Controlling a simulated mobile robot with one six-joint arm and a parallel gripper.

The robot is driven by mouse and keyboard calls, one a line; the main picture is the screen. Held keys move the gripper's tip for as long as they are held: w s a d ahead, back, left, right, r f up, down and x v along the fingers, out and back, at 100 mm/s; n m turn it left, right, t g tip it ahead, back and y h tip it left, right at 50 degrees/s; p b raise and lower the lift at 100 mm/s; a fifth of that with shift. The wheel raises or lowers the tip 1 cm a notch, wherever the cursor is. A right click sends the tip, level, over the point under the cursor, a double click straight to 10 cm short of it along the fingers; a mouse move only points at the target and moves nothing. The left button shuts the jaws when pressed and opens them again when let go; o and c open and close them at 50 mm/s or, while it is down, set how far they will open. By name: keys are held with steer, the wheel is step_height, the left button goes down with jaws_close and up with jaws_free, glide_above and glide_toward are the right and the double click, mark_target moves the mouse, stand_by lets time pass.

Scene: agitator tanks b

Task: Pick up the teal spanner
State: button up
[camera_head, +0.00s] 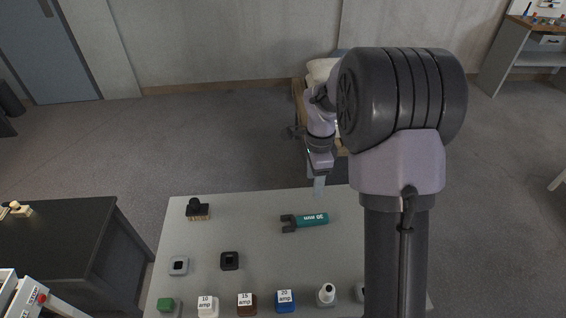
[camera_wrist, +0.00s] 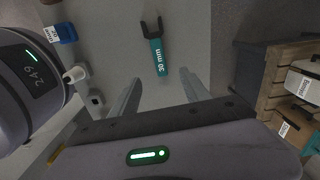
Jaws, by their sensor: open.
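The teal spanner (camera_head: 305,221) lies flat on the grey table, its dark open jaw pointing left in the head view. In the wrist view the spanner (camera_wrist: 156,50) shows "30 mm" on its handle, with the dark jaw at the top. My gripper (camera_head: 319,190) is above the table's far edge, close to the spanner's handle end. In the wrist view my gripper (camera_wrist: 159,80) is open and empty, its two fingers apart. The spanner's handle end lies just beyond the fingertips, between their lines. No contact shows.
The grey table (camera_head: 262,255) also holds a dark brush (camera_head: 197,209), two square sockets, and labelled blocks including a blue one (camera_head: 285,300) along the near edge. A wooden crate (camera_wrist: 290,80) stands beyond the table. The surface around the spanner is clear.

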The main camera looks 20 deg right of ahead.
steer(key=b, duration=0.2)
glide_above(307, 219)
step_height(307, 219, down, 4)
steer(key=f+b, duration=0.1)
steer(key=f, duration=0.4)
steer(key=f+b, duration=0.1)
steer(key=f, duration=0.2)
steer(key=shift+s+b, duration=0.35)
steer(key=shift+s, duration=0.05)
steer(key=f+b, duration=0.1)
steer(key=f, duration=0.2)
steer(key=w+f+b, duration=0.1)
steer(key=f, duration=0.1)
steer(key=shift+f+b, duration=0.3)
steer(key=shift+r, duration=0.2)
steer(key=shift+c, duration=0.4)
jaws_close()
